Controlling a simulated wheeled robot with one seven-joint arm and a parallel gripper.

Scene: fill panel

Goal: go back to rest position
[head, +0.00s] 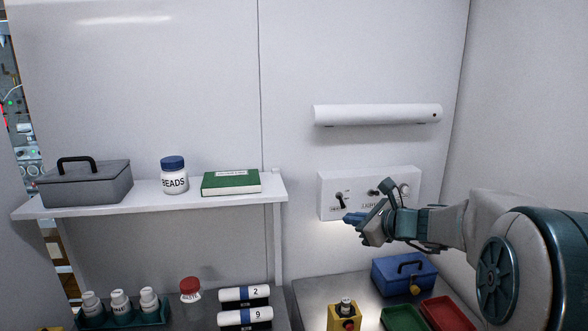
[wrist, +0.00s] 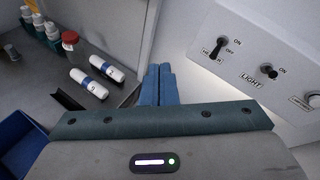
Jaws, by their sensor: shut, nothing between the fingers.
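My gripper (head: 352,217) is in front of the white switch panel (head: 330,188) on the back wall, at its lower edge in the head view. Its blue fingers (wrist: 159,85) are closed together with nothing between them in the wrist view. The panel also shows at the right of the wrist view (wrist: 245,30), with a black toggle marked ON and OFF (wrist: 217,47), a LIGHT switch (wrist: 268,71) and another control at the right edge. My gripper and forearm hide part of the panel in the head view. The fingers appear apart from the switches.
A shelf (head: 150,205) at left holds a grey box (head: 85,185), a BEADS jar (head: 174,178) and a green book (head: 231,182).

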